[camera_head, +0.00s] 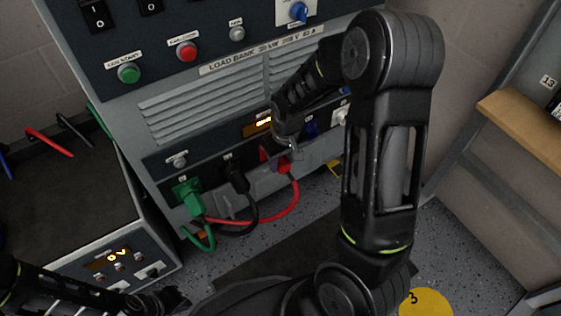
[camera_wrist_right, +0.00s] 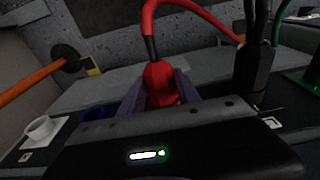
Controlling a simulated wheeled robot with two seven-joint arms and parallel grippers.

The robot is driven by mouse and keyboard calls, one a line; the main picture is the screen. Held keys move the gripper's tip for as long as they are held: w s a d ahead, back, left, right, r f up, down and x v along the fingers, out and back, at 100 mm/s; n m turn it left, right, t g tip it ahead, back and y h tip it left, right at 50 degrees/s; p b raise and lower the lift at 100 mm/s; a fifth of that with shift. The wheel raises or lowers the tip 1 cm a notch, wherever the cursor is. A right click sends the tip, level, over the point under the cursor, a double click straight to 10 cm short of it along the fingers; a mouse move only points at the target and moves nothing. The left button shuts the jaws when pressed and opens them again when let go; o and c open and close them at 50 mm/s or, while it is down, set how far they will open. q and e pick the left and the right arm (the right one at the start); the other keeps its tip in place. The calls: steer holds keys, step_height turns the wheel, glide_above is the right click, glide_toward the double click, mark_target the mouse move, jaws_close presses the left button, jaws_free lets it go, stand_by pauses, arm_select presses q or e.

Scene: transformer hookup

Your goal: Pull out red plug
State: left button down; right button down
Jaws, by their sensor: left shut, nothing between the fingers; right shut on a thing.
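The red plug (camera_head: 285,167) is at the front of the load bank's lower panel, with its red cable (camera_head: 294,200) curving down and left. In the right wrist view the red plug (camera_wrist_right: 161,84) sits between the two fingers of my right gripper (camera_wrist_right: 160,98), which is shut on it. In the head view my right gripper (camera_head: 282,152) is at the panel, partly hidden by its own arm. Whether the plug is fully seated in its socket is hidden. My left gripper (camera_head: 168,300) is shut and empty at the lower left, away from the plug.
A black plug (camera_head: 237,178) and a green plug (camera_head: 187,196) are in the panel left of the red one, their cables hanging close to the red cable. A grey box with a display (camera_head: 108,258) stands at left. Blue (camera_head: 312,128) and white sockets lie to the right.

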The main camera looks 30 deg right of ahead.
steer(key=shift+a+r+h+p, duration=0.1)
steer(key=shift+a+h+p, duration=0.05)
steer(key=shift+h+p, duration=0.25)
steer(key=shift+h, duration=0.4)
steer(key=shift+a+f+h, duration=0.1)
steer(key=shift+f+h, duration=0.15)
steer(key=shift+h, duration=0.05)
steer(key=shift+h+b, duration=0.35)
steer(key=shift+h, duration=0.05)
steer(key=shift+f+h+b, duration=0.1)
steer(key=shift+h+b, duration=0.2)
steer(key=shift+b, duration=0.1)
steer(key=shift+h+b, duration=0.95)
steer(key=shift+h, duration=0.15)
steer(key=shift+h+b, duration=0.35)
steer(key=shift+h, duration=0.05)
steer(key=shift+r, duration=0.2)
